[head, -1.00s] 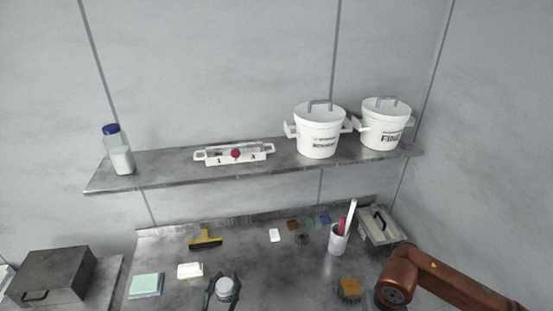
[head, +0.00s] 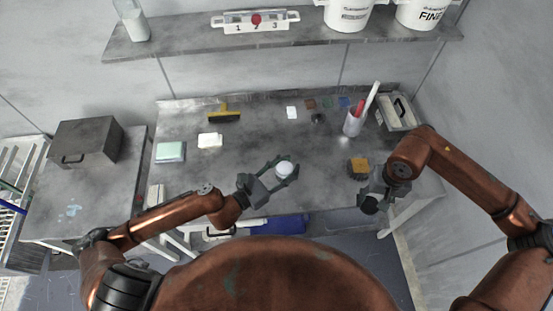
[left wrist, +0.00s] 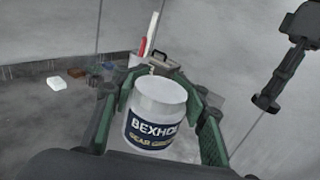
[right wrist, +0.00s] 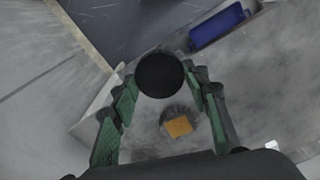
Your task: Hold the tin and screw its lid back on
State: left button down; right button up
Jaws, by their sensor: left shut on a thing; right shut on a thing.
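A white tin with a dark blue label reading "BEXHO…" and "GEAR GREASE" (left wrist: 157,110) stands upright between the fingers of my left gripper (left wrist: 158,112), which is shut on it. In the head view the tin (head: 284,168) and left gripper (head: 282,172) are over the middle front of the bench. The tin's top looks pale, with no dark lid on it. My right gripper (right wrist: 160,82) is shut on a round black lid (right wrist: 160,74). In the head view the lid (head: 369,205) is by the bench's front edge, right of the tin and apart from it.
An orange-brown block on a dark round base (head: 358,167) lies on the bench near my right gripper. A cup of tools (head: 352,125) and a grey lidded box (head: 398,115) stand behind. A yellow squeegee (head: 225,114) and pale pads (head: 170,151) lie left. The bench between tin and lid is clear.

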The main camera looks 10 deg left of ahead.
dwell(0.4)
jog(key=w+a+r, duration=0.3)
jog(key=a, duration=0.4)
jog(key=w+a+r, duration=0.2)
jog(key=w+a, duration=0.1)
jog(key=a, duration=0.4)
notch_tip(320, 180, up, 6)
jog(key=n, duration=0.2)
send_over(286, 168)
jog(key=shift+w+a, duration=0.1)
jog(key=shift+a, duration=0.05)
jog(key=shift+f, duration=0.15)
jog(key=shift+f, duration=1.85)
jog(key=shift+f, duration=0.9)
jog(key=shift+f, duration=0.15)
jog(key=shift+c, duration=0.3)
